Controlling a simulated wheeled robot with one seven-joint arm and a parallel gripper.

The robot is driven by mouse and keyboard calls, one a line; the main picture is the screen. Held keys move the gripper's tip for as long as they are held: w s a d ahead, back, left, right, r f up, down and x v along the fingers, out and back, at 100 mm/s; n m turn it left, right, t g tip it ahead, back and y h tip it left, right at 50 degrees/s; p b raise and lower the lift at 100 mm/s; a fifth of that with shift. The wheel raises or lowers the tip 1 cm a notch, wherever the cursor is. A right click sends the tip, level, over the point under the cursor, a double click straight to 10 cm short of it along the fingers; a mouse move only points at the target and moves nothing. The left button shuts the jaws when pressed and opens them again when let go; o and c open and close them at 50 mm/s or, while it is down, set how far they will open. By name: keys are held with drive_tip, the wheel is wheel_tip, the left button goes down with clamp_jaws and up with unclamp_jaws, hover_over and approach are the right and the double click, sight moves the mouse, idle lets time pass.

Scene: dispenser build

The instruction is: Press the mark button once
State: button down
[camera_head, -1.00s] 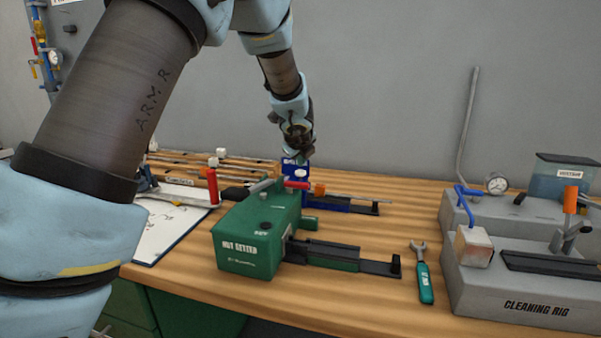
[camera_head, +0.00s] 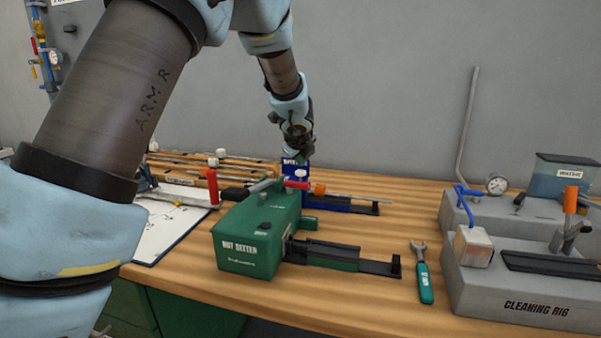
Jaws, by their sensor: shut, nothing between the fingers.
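No button clearly labelled as the mark button can be made out. A blue device (camera_head: 296,171) stands on the bench behind the green machine, with a small label on its top edge and a white knob on its front. My gripper (camera_head: 298,156) is shut and empty, pointing down at the top of the blue device. Whether it touches the device cannot be told. The green machine (camera_head: 247,246), labelled as a nut setter, has a dark button (camera_head: 264,227) on its top.
A wrench (camera_head: 424,275) lies right of the green machine. The grey cleaning rig (camera_head: 518,300) fills the right end. Bare bench (camera_head: 345,296) shows in front.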

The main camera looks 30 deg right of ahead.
sight(301, 173)
drive_tip(key=shift+f+b, duration=0.45)
drive_tip(key=shift+f+b, duration=0.7)
idle(0.9)
drive_tip(key=shift+r, duration=0.1)
drive_tip(key=shift+r+p, duration=1.05)
drive_tip(key=shift+p, duration=0.05)
wheel_tip(301, 173, up, 5)
drive_tip(key=p, duration=0.5)
drive_tip(key=shift+r, duration=0.1)
